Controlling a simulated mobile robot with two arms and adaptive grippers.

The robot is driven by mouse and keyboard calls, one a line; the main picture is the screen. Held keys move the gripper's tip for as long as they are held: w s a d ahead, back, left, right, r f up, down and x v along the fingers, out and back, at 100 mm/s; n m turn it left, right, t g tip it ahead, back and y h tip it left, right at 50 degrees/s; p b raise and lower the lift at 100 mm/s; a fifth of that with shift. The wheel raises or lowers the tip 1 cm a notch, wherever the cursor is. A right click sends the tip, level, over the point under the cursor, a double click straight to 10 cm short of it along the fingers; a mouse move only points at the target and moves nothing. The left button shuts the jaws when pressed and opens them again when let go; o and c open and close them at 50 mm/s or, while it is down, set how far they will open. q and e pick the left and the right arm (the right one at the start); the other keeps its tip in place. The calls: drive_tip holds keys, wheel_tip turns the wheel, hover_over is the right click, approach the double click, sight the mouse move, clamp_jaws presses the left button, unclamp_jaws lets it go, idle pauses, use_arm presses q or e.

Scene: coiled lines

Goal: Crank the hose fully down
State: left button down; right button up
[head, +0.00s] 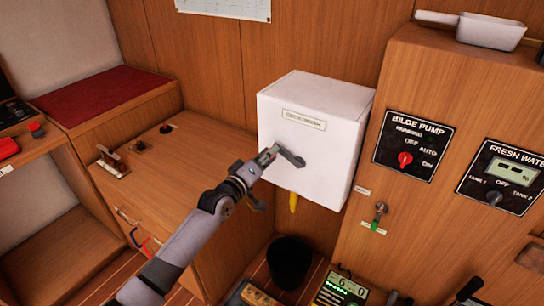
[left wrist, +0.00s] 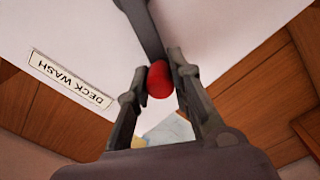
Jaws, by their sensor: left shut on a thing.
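The hose box is a white box (head: 315,140) on the wood wall, with a label plate (head: 304,120) that reads DECK WASH in the left wrist view (left wrist: 70,78). A dark grey crank arm (head: 291,156) is on its front face; it also shows in the left wrist view (left wrist: 143,28). A red crank knob (left wrist: 160,80) is at the end of the arm. My left gripper (head: 268,157) is shut on the knob, with a finger on each side of it. A yellow hose end (head: 293,202) hangs below the box. My right gripper is not in view.
A panel with a bilge pump switch (head: 405,160) and a fresh water switch (head: 495,198) stands to the right. A small valve with a green tip (head: 376,222) is right of the box. A black bucket (head: 289,262) stands below. A wood counter (head: 165,170) is at left.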

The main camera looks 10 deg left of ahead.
use_arm(q)
wheel_tip(320, 180, down, 7)
drive_tip(key=n+b, duration=0.4)
drive_tip(key=n, duration=0.5)
drive_tip(key=shift+r+n, duration=0.15)
drive_tip(key=shift+n, duration=0.25)
drive_tip(key=shift+s+d+f+n+b, duration=0.1)
drive_tip(key=shift+d+f+n+b, duration=0.1)
drive_tip(key=shift+f+n, duration=0.3)
drive_tip(key=shift+s+d+f+n+b, duration=0.1)
drive_tip(key=shift+f+n+b, duration=0.1)
drive_tip(key=shift+n, duration=0.5)
drive_tip(key=c, duration=1.4)
unclamp_jaws()
drive_tip(key=shift+w, duration=0.1)
drive_tip(key=shift+r, duration=0.1)
